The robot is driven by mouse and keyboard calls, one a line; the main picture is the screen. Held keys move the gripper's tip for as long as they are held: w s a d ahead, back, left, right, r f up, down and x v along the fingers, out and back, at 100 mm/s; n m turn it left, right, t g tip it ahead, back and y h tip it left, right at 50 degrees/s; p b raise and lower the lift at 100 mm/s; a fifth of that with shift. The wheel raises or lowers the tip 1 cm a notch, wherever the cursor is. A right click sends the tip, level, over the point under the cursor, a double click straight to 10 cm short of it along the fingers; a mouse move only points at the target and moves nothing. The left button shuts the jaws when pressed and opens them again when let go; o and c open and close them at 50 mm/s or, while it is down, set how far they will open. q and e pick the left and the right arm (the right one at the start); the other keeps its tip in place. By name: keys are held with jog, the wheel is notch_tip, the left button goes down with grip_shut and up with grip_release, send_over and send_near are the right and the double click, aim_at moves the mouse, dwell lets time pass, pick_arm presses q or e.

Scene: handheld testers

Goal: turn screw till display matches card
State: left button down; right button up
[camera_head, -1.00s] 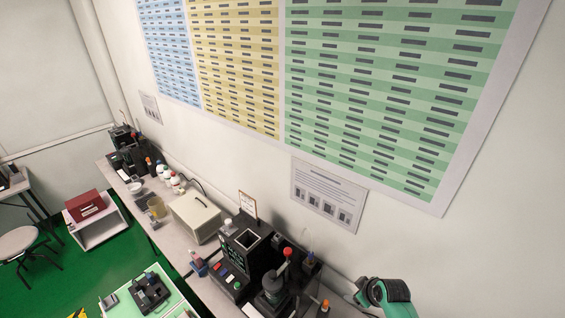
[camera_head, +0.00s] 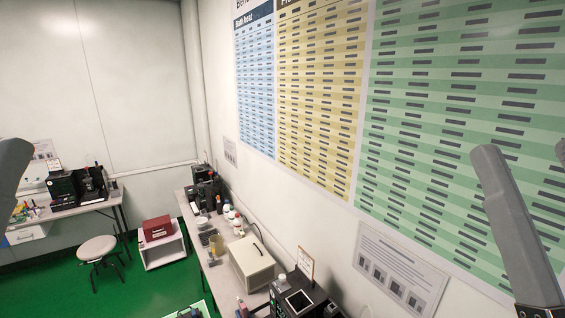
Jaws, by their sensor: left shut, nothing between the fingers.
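A black device (camera_head: 283,303) stands on the long bench at the bottom edge, partly cut off. A small framed card (camera_head: 306,264) stands behind it, its writing too small to read. Another black device (camera_head: 65,190) stands on the far-left table with a small card (camera_head: 54,164) behind it. No screw or readable display can be made out.
The long bench also carries a beige box (camera_head: 252,264), white bottles (camera_head: 232,219) and dark equipment (camera_head: 205,190) at its far end. A stool (camera_head: 97,248) and a red box (camera_head: 158,228) on a white stand are on the green floor. Open floor lies between the tables.

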jog(key=shift+s+r+m, duration=0.3)
jog(key=shift+s+m, duration=0.4)
dwell(0.8)
